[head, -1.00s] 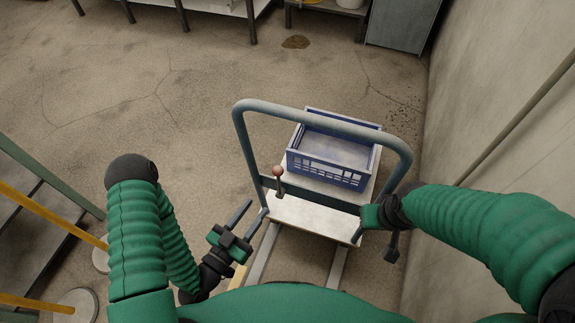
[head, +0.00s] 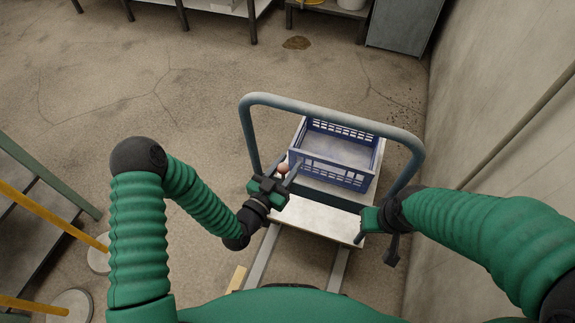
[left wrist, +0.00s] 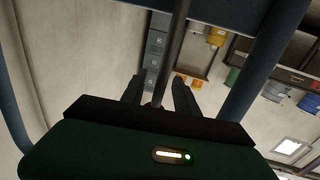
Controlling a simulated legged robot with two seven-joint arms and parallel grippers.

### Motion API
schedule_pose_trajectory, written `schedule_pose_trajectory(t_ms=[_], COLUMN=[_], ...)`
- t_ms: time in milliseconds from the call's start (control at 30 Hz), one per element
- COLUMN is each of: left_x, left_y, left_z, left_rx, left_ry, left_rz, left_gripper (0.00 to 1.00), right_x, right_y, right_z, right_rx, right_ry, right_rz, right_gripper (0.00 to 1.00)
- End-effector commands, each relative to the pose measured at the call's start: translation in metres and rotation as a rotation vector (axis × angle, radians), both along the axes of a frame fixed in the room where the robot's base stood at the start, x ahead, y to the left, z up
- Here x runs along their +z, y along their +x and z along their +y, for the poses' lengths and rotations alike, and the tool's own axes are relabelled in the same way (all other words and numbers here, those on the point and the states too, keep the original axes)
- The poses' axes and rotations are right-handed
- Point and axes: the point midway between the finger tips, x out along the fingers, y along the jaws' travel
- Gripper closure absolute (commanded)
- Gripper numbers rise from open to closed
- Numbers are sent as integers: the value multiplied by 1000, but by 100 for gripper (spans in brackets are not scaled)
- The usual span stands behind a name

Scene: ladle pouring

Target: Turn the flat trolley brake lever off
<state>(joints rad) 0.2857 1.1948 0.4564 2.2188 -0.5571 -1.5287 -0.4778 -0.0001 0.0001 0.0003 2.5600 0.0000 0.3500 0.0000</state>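The brake lever's reddish knob (head: 283,168) stands near the left post of the flat trolley's blue-grey handle (head: 330,112). My left gripper (head: 283,172) is at the lever, with its two fingers apart on either side of the knob. In the left wrist view, the lever's dark rod (left wrist: 176,45) runs between the open fingers (left wrist: 160,92); I cannot tell whether they touch it. My right gripper (head: 372,220) is at the lower right post of the handle; its fingers are mostly hidden, so its grip is unclear.
A blue crate (head: 338,176) sits on the trolley's pale deck (head: 305,212). A concrete wall (head: 500,90) rises close on the right. Steps with yellow rails (head: 50,218) stand at left. Shelving and a grey cabinet (head: 402,25) stand at the back. The floor at upper left is clear.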

Motion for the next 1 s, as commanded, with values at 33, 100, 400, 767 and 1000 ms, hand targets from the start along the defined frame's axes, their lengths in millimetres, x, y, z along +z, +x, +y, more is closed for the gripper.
schedule_pose_trajectory(t_ms=[33,100,400,767,1000], left_x=[0,0,0,2,3], left_y=[0,0,0,0,0], left_z=[0,0,0,0,1], left_rx=[0,0,-1,1,1], left_ry=[0,0,0,-2,-3], left_rz=[0,0,-1,-5,-7], left_gripper=[64,69,100,100,100], right_x=[0,0,0,0,1], right_y=[0,0,0,0,0], right_z=[0,0,0,0,0], right_rx=[0,0,0,0,0], right_ry=[0,0,0,0,0], right_rz=[0,0,0,0,0], right_gripper=[67,67,67,67,67])
